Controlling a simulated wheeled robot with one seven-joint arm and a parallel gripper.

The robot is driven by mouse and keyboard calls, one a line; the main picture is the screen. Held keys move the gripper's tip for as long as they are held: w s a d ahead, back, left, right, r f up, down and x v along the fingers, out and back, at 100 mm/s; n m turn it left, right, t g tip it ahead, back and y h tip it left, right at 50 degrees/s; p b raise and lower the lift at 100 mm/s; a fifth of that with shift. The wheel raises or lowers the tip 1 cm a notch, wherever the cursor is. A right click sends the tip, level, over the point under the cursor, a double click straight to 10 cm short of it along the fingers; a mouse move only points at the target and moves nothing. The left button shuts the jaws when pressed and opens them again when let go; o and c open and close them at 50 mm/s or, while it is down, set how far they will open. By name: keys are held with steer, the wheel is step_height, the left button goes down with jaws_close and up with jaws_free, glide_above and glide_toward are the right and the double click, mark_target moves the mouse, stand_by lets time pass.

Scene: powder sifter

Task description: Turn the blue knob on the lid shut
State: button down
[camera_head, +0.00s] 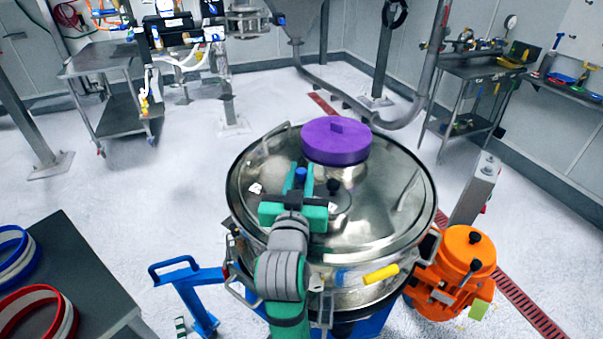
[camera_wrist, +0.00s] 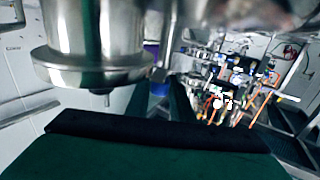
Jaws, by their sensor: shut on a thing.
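The round steel lid (camera_head: 395,205) sits on the sifter, with a purple cap (camera_head: 336,142) on a neck at its far side. The small blue knob (camera_head: 300,173) is between the fingertips of my gripper (camera_head: 299,184), which reaches over the lid from the front. In the wrist view the blue knob (camera_wrist: 159,86) shows beside the steel neck, between the dark fingers of my gripper (camera_wrist: 160,100). The gripper is shut on the knob. The fingers hide part of it, so its exact angle is hard to tell.
A yellow handle (camera_head: 381,275) is on the sifter's front. An orange unit (camera_head: 465,262) stands at right, a blue trolley handle (camera_head: 178,270) at left. A dark table (camera_head: 75,265) holds red and blue rings.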

steer(key=n+y, duration=0.2)
steer(key=y, duration=0.1)
steer(key=n+y, duration=0.1)
steer(key=y, duration=0.1)
steer(key=shift+d+n+y, duration=0.2)
steer(key=shift+n+y, duration=0.2)
steer(key=shift+a+n+g+y, duration=0.1)
steer(key=shift+n+g+y, duration=0.5)
steer(key=shift+y, duration=0.5)
steer(key=shift+n+y, duration=0.4)
steer(key=c, duration=1.6)
jaws_free()
steer(key=shift+o, duration=0.2)
steer(key=shift+a+m+h, duration=0.15)
steer(key=shift+m+h, duration=0.25)
steer(key=shift+h, duration=0.2)
